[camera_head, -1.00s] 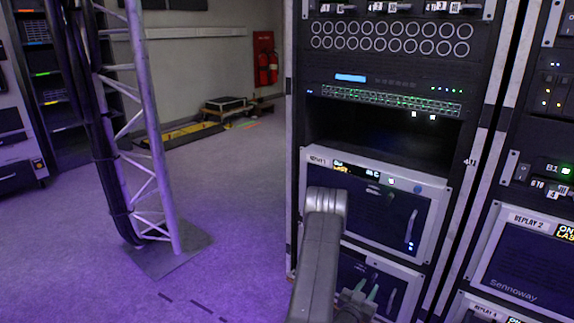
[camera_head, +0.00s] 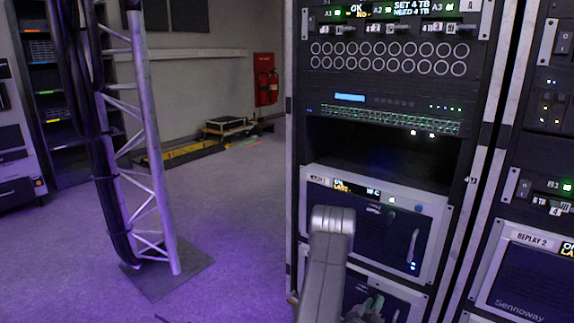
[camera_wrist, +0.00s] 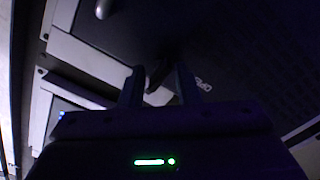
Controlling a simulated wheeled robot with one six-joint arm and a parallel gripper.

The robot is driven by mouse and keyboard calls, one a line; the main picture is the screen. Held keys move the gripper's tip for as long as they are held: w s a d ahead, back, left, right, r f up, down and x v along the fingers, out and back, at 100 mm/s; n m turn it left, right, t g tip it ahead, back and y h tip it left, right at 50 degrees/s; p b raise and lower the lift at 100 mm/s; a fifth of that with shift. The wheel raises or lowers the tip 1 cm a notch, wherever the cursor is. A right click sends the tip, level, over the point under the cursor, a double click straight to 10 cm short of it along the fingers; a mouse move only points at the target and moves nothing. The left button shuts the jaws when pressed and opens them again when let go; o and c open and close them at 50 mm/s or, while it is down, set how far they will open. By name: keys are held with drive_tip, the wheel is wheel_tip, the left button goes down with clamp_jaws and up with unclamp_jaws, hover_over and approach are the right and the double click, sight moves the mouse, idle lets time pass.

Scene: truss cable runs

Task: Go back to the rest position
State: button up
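My gripper (camera_head: 366,306) shows small and partly cut off at the bottom of the head view, in front of the lower rack units and partly hidden by my arm. In the wrist view my gripper (camera_wrist: 158,82) has its two dark fingers apart, with a dark shape between or behind them. I cannot tell what that shape is, and I see nothing clearly held. A light-edged rack unit (camera_wrist: 85,55) lies beyond the fingers.
The equipment rack (camera_head: 290,180) stands close in front, with the Replay 1 unit (camera_head: 385,225) below an open dark bay (camera_head: 380,158). The Replay 2 unit (camera_head: 520,270) is at right. A truss (camera_head: 150,130) with black cables stands left on a base plate (camera_head: 190,278). Open floor (camera_head: 245,215) lies between.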

drive_tip(key=shift+s+a+n+p, duration=0.25)
drive_tip(key=shift+s+a+n, duration=0.35)
drive_tip(key=shift+n, duration=0.4)
drive_tip(key=shift+s+a+n+p, duration=0.2)
drive_tip(key=shift+s+a+n, duration=0.25)
drive_tip(key=shift+s+n, duration=0.5)
drive_tip(key=shift+s+a+n+p, duration=0.25)
drive_tip(key=shift+s+a+n, duration=0.3)
drive_tip(key=shift+n, duration=0.5)
